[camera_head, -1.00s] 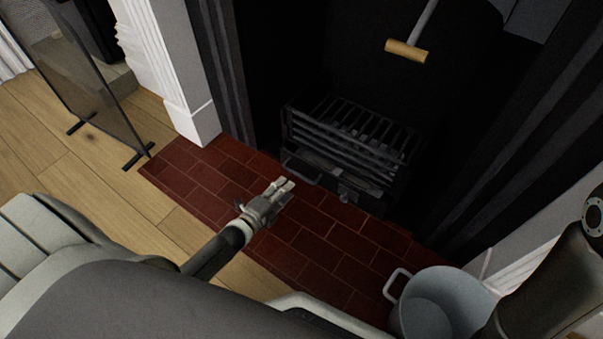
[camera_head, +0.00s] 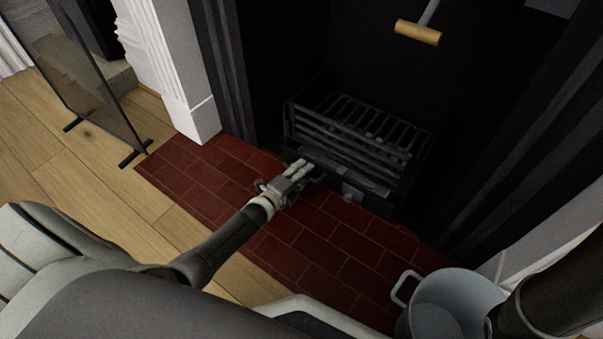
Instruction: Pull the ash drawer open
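The black fire grate (camera_head: 350,130) sits in the dark fireplace opening. The ash drawer (camera_head: 345,172) is the low dark part under its bars. It looks pushed in, though its edges are hard to make out. My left gripper (camera_head: 299,168) is at the left end of the drawer front, where the dark handle is. Its two pale fingers lie close together and overlap the handle from this angle; whether they grip it is unclear. My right gripper is not in view; part of my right arm shows at the lower right.
A grey metal bucket (camera_head: 452,304) stands at the lower right on the red brick hearth (camera_head: 330,255). A black fire screen (camera_head: 85,75) stands at the left. A wooden-ended tool (camera_head: 418,32) shows at the top. The hearth in front of the grate is clear.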

